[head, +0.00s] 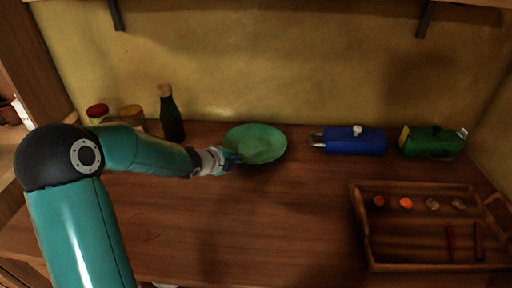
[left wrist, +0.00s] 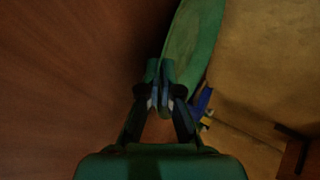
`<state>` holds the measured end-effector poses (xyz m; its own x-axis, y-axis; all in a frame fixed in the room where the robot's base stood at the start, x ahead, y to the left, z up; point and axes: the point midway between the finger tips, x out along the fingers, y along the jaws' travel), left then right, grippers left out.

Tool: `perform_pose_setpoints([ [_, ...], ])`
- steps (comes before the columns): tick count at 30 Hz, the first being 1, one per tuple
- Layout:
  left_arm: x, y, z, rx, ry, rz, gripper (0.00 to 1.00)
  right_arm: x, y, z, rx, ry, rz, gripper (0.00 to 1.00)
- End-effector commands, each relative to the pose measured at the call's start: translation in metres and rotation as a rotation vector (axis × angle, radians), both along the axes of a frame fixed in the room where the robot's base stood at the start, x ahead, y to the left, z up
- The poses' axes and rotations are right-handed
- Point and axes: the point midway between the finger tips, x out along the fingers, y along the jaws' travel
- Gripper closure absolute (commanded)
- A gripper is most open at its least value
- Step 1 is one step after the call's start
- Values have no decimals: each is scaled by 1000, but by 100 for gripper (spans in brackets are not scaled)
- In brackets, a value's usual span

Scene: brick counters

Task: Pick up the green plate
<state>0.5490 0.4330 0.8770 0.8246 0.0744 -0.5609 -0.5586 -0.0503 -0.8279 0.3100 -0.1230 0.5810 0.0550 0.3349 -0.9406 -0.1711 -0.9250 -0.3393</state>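The green plate (head: 258,142) is at the back middle of the wooden counter, near the yellow wall. A dark shadow shows under its front edge; whether it touches the counter is hard to tell. My left gripper (head: 233,159) is at the plate's left rim. In the left wrist view the plate (left wrist: 194,42) shows at a steep angle, and my left gripper's fingers (left wrist: 160,80) are close together with its rim between them. My right gripper is in neither view.
A dark bottle (head: 172,119) and jars with a red lid (head: 97,111) and a yellow lid (head: 132,112) stand behind my left arm. Right of the plate are a blue container (head: 352,143) and a green container (head: 432,143). A wooden tray (head: 408,267) holds small items. The front middle is clear.

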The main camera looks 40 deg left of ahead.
Motion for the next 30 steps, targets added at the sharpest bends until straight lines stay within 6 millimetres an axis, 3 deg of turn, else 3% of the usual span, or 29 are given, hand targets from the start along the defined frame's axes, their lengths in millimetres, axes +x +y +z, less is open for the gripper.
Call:
perform_pose_setpoints([
  [11,1,0,3,1,-4,-1,100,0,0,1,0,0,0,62],
  [17,1,0,16,2,-4,-1,100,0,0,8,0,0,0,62],
  [23,1,0,51,4,-7,-1,100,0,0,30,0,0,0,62],
  [30,1,0,115,4,-5,-2,100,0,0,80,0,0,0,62],
])
